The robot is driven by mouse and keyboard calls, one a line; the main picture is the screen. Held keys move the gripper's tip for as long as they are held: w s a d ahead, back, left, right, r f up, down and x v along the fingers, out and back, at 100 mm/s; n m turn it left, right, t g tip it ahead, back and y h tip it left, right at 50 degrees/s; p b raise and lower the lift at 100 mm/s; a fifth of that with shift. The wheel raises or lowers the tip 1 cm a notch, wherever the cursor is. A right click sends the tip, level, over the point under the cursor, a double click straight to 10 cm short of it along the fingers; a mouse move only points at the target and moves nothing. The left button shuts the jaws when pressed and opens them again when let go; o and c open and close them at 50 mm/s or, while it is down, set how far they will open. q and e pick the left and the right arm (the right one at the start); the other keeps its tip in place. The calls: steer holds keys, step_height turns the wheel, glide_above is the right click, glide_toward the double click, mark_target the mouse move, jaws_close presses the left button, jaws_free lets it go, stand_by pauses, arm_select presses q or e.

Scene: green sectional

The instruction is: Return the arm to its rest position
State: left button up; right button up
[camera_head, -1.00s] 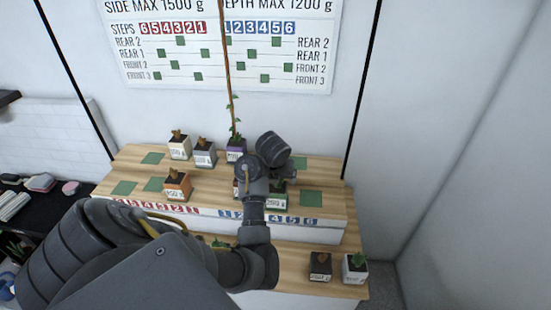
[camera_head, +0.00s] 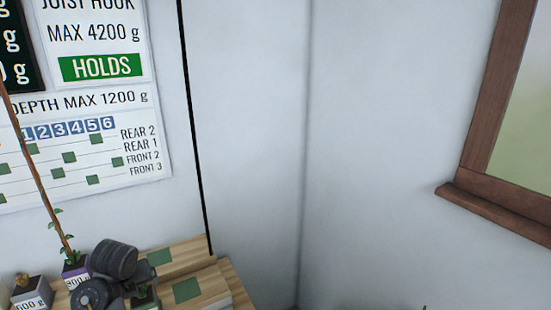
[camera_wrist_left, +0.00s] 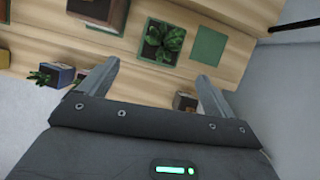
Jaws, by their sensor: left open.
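In the head view my left arm's dark wrist (camera_head: 112,262) shows at the lower left, in front of the wooden stepped stand. Its fingers cannot be made out there. In the left wrist view my left gripper (camera_wrist_left: 155,88) is open, its two grey fingers apart with nothing held between them. Beyond the fingers a leafy green plant in a square pot (camera_wrist_left: 163,42) stands on the wood, apart from them. My right gripper is in neither view.
A purple pot with a tall stem (camera_head: 76,272) and a 600 g pot (camera_head: 30,290) stand close left of the arm. Green squares (camera_head: 187,290) mark bare spots on the stand (camera_head: 215,275). Small pots (camera_wrist_left: 57,75) sit lower. A wooden window frame (camera_head: 490,205) is at right.

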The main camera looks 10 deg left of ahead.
arm_select(q)
steer(key=s+d+f+n+h, duration=0.1)
steer(key=s+d+f+n, duration=0.3)
steer(key=s+d+n, duration=0.4)
steer(key=s+d+f+n+h, duration=0.1)
steer(key=s+d+f+n, duration=0.45)
steer(key=s+n, duration=0.4)
steer(key=s+d+f+n+h, duration=0.1)
steer(key=s+d+f+n, duration=0.2)
steer(key=s+d+n, duration=0.55)
step_height(320, 180, down, 35)
steer(key=s+a+g+b, duration=0.1)
steer(key=s+a+b, duration=0.15)
steer(key=b, duration=0.55)
steer(key=s+a+f+b, duration=0.1)
steer(key=s+f+b, duration=0.2)
steer(key=s+f, duration=0.5)
steer(key=s+a+f+g+b, duration=0.1)
steer(key=s+f+b, duration=0.2)
steer(key=s+f, duration=0.5)
step_height(320, 180, down, 5)
steer(key=shift+s+r+m+g, duration=0.1)
steer(key=shift+s+m+g, duration=0.15)
steer(key=shift+m+g, duration=0.05)
